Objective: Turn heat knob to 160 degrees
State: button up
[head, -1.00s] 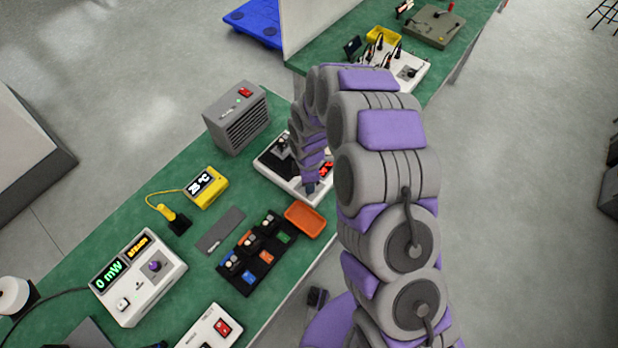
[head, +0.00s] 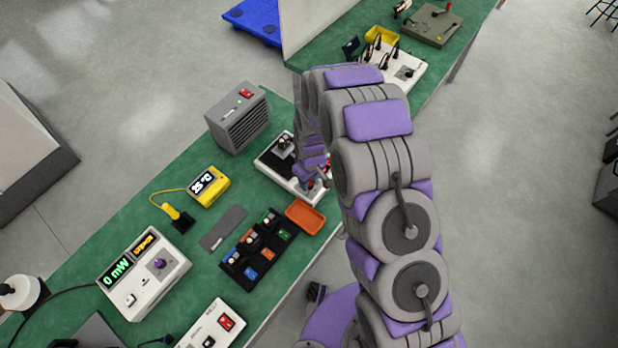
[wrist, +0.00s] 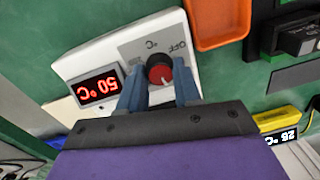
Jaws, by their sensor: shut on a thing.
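The heat knob (wrist: 160,70) is a red-topped dark dial with a white pointer mark, on a white panel marked "°C" and "OFF" in the wrist view. My gripper (wrist: 159,90) has its two blue-grey fingers on either side of the knob, shut on it. The red display (wrist: 98,88) beside it appears upside down and reads 50 °C.
An orange tray (head: 305,217) sits close to the unit. A dark rack with coloured parts (head: 262,250), a yellow thermometer (head: 205,187) and a grey vented box (head: 238,120) stand nearby. Bare green bench (head: 155,225) shows to the left.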

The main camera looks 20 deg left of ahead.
jog(key=m, duration=0.2)
jog(key=m+p, duration=0.1)
jog(key=m, duration=0.1)
jog(key=shift+w+r+m, duration=0.2)
jog(key=shift+m, duration=0.1)
jog(key=shift+f+m+t+p, duration=0.1)
jog(key=shift+m+t+p, duration=0.45)
jog(key=shift+m, duration=2.05)
jog(key=shift+g, duration=0.25)
jog(key=o, duration=0.9)
jog(key=shift+f, duration=0.1)
jog(key=shift+o, duration=0.7)
jog(key=shift+s, duration=0.1)
notch_tip(320, 180, up, 17)
jog(key=p, duration=0.1)
jog(key=shift+d, duration=0.3)
